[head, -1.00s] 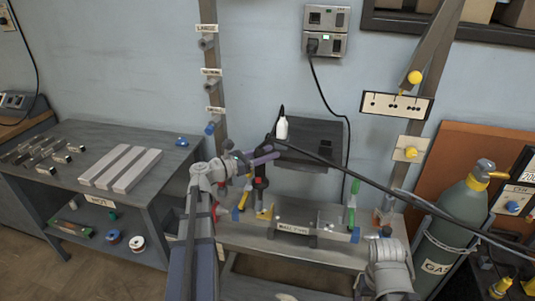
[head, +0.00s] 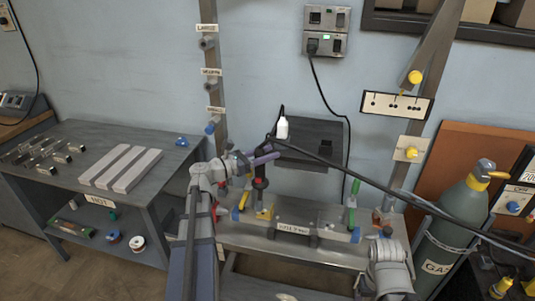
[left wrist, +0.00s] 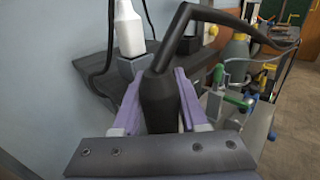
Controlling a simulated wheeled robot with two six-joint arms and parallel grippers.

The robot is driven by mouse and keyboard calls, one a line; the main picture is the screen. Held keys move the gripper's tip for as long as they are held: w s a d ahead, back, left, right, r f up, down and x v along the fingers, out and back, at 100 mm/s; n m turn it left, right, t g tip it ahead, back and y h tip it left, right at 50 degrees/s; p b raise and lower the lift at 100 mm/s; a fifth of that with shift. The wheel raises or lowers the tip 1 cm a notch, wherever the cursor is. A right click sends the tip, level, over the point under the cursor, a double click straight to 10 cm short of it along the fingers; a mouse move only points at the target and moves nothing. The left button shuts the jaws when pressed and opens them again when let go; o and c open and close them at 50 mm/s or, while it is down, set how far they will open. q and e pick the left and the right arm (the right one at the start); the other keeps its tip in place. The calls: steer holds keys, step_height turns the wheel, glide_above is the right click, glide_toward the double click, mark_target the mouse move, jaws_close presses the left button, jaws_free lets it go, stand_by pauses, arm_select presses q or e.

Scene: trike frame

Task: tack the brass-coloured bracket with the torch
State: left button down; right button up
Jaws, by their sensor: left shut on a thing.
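My left gripper (head: 268,155), with purple fingers, is shut on the black torch. In the left wrist view the torch (left wrist: 159,103) stands between the fingers, its bent neck upward and to the right. In the head view the torch is small and partly hidden by the fingers. The brass-coloured bracket (head: 265,212) sits near the left end of the grey workpiece on the bench, below and a little apart from the left gripper. My right arm shows at the lower right, but I cannot make out its fingers.
A yellow clamp (head: 243,196) and a green-handled clamp (head: 352,196) stand at the workpiece's ends. A black cable (head: 375,177) runs across to the right. A white bottle (head: 282,128) stands on the wall shelf (head: 313,140). A gas cylinder (head: 456,220) is at right.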

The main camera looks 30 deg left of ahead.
steer(key=shift+f+b, duration=0.3)
stand_by(1.8)
steer(key=shift+r, duration=0.15)
step_height(320, 180, up, 7)
steer(key=p, duration=0.7)
stand_by(1.0)
